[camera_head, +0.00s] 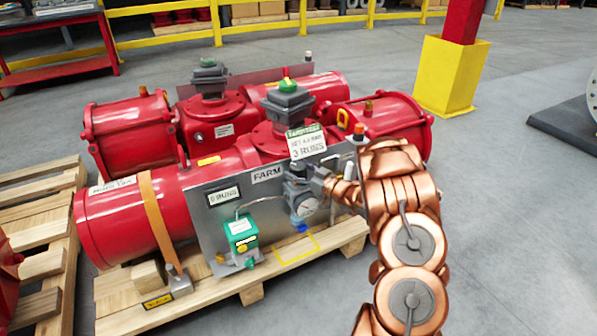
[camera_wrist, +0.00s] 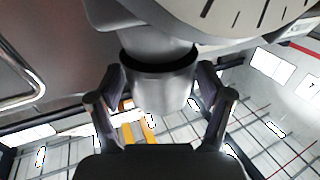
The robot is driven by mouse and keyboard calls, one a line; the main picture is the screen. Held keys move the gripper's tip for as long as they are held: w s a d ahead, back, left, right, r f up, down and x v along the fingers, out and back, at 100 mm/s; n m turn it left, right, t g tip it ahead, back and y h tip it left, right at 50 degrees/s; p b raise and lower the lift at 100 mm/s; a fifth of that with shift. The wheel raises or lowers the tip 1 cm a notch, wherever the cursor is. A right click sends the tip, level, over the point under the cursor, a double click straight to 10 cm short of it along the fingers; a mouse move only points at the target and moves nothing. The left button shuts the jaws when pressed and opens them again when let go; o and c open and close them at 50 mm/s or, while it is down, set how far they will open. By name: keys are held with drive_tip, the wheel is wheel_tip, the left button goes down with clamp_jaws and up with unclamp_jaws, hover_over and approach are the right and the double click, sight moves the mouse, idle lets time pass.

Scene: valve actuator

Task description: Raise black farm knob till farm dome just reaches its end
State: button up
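The grey FARM panel (camera_head: 252,195) stands on the front of a red actuator. A dark regulator with a round gauge (camera_head: 309,207) is mounted at its right end. In the wrist view, the farm knob (camera_wrist: 163,88), a grey cylinder below a dark ring, is between my two fingers (camera_wrist: 160,100). The fingers are apart, one each side, with narrow gaps visible. The head view does not show the fingertips clearly.
A tag reading 3 RUNS (camera_head: 308,146) hangs just above the regulator. A green box (camera_head: 241,232) is lower left on the panel. A wooden pallet (camera_head: 215,306) carries the actuators. A yellow post base (camera_head: 450,75) stands behind.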

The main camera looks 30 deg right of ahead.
drive_tip(key=c, duration=0.9)
drive_tip(key=shift+r+h+p, duration=0.1)
drive_tip(key=shift+h+p, duration=0.2)
drive_tip(key=shift+a+m+h, duration=0.1)
drive_tip(key=shift+m+h, duration=0.2)
drive_tip(key=shift+m, duration=0.1)
drive_tip(key=shift+m+t+h+p, duration=0.3)
drive_tip(key=shift+h+p, duration=0.1)
drive_tip(key=shift+p, duration=0.1)
drive_tip(key=o, duration=1.2)
